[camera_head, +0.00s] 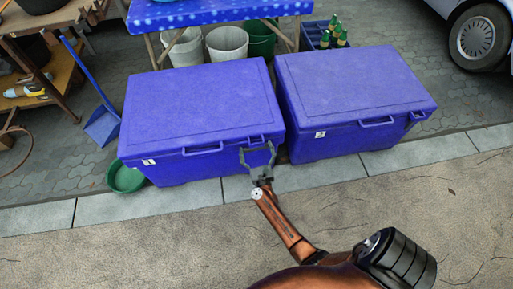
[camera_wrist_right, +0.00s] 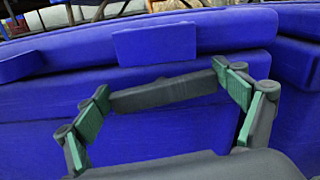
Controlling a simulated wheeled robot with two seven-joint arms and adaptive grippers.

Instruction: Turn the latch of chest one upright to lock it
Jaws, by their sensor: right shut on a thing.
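Chest one (camera_head: 200,108) is a closed blue chest with a label "1" on its front, at the left of the pair in the head view. My right gripper (camera_head: 257,150) is at the right end of its front face. In the right wrist view, the gripper's green-padded fingers (camera_wrist_right: 166,90) are shut on the two ends of a dark grey bar, which looks like the latch (camera_wrist_right: 160,94). The bar lies nearly level, tilted slightly, just below a blue tab (camera_wrist_right: 155,42) on the lid edge. My left gripper is not in view.
A second blue chest (camera_head: 350,85), labelled "2", stands close on the right. A green bowl (camera_head: 125,178) and a blue dustpan (camera_head: 103,127) lie to the left. A table with a blue cloth (camera_head: 215,12) and buckets stand behind. The pavement in front is clear.

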